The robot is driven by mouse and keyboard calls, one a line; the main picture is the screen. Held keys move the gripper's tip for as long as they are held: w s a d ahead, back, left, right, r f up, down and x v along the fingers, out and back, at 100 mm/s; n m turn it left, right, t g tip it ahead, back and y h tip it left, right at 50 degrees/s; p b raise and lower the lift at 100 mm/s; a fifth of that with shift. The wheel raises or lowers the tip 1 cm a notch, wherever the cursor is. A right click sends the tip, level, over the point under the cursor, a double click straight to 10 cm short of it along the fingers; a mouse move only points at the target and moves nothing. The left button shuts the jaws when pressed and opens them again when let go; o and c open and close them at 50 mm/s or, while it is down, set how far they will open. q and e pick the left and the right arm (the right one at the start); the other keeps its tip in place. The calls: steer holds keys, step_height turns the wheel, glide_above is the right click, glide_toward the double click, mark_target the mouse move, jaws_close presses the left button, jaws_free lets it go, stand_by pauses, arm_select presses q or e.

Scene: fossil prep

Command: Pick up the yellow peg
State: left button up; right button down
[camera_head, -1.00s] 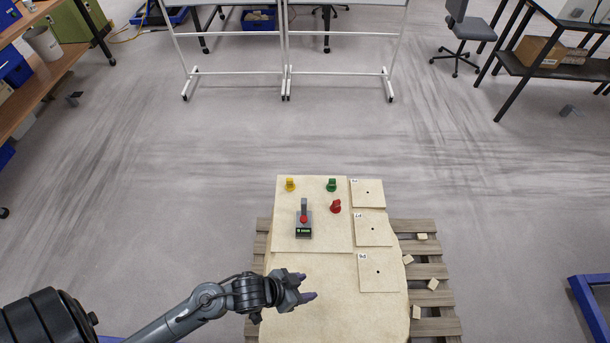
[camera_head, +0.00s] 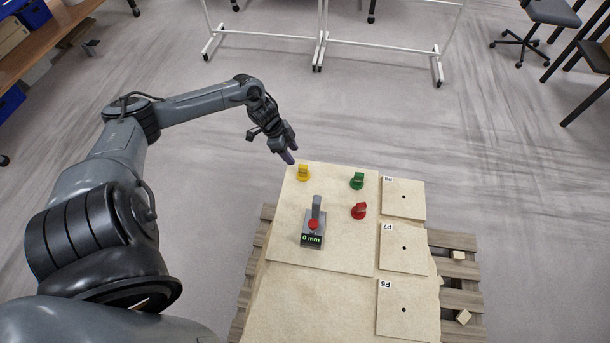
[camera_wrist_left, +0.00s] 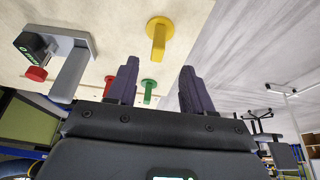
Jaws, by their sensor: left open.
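The yellow peg (camera_head: 303,173) stands near the far left corner of the pale board (camera_head: 345,240). My left gripper (camera_head: 291,156) is just behind and to the left of it, above the board's far edge, apart from the peg. In the left wrist view the yellow peg (camera_wrist_left: 158,38) lies beyond the fingertips, roughly in line with the gap between them. The fingers of my left gripper (camera_wrist_left: 160,75) are open and empty. My right gripper is not in view.
A green peg (camera_head: 357,181) and a red peg (camera_head: 360,210) stand to the right. A grey gauge (camera_head: 313,232) reading 0 mm stands in front. Square plates with holes, one labelled P7 (camera_head: 403,248), line the right side. A wooden pallet (camera_head: 462,270) lies underneath.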

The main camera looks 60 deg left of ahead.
mark_target(301, 169)
arm_select(q)
steer(key=x, duration=0.3)
steer(key=shift+w+d+f+b, duration=0.1)
steer(key=shift+w+f+b, duration=0.15)
steer(key=shift+b, duration=0.1)
steer(key=shift+x, duration=1)
steer(key=shift+s+b+x, duration=0.15)
steer(key=shift+b+x, duration=0.15)
steer(key=shift+x, duration=0.8)
steer(key=shift+s+b+x, duration=0.1)
steer(key=shift+b+x, duration=0.15)
steer(key=shift+x, duration=0.85)
steer(key=shift+d, duration=0.15)
jaws_close()
